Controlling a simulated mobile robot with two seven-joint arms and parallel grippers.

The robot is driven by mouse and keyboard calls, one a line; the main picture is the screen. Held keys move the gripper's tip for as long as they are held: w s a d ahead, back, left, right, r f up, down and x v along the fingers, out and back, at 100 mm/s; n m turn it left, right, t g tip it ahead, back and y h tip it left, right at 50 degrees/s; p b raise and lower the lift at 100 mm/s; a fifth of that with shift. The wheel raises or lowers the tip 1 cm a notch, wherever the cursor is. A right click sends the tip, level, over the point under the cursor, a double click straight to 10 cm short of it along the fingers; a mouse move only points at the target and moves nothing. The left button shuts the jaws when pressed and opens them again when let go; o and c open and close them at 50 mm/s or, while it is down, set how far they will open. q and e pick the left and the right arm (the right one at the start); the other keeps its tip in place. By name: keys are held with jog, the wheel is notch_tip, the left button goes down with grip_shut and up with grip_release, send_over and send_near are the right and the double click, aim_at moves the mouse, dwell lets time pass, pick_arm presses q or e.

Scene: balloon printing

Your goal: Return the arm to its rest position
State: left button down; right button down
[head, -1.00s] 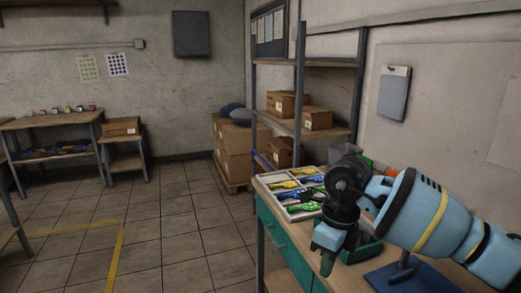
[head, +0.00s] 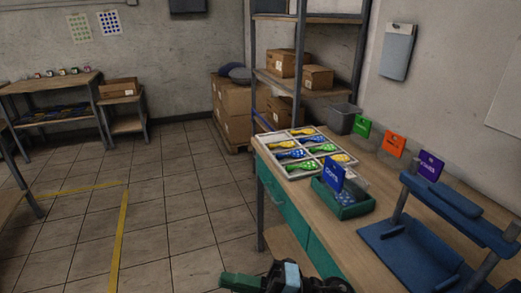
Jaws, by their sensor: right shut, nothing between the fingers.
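My right gripper (head: 230,282) shows at the bottom edge, left of the workbench (head: 390,204) and low in front of it. It is shut with nothing in it, and part of the arm is cut off by the frame. My left gripper is not in view. On the bench, a white divided tray (head: 291,178) holds yellow, blue and green balloons. A green bin (head: 347,211) with a blue sign (head: 333,174) holds blue dotted balloons.
A blue stand (head: 396,255) is at the bench's near right. Green (head: 361,126), orange (head: 393,144) and purple (head: 428,167) signs stand along the wall by a grey bin (head: 343,118). Shelving (head: 300,82) with boxes is behind. The tiled floor (head: 182,215) at left is clear.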

jog(key=s+d+f+m+t+h, duration=0.2)
jog(key=d+f+m+t+h, duration=1.3)
jog(key=m, duration=1)
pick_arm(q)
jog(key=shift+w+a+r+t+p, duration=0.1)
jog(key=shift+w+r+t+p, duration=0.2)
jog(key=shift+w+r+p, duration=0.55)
pick_arm(e)
jog(key=s+d+f+m+g+h, duration=0.2)
jog(key=s+d+f, duration=0.3)
jog(key=s+f, duration=0.3)
jog(key=s+d+f+m+g+h, duration=0.2)
jog(key=s+d+f+m+g, duration=0.3)
jog(key=s+f, duration=0.3)
jog(key=s, duration=0.4)
jog(key=shift+m, duration=0.3)
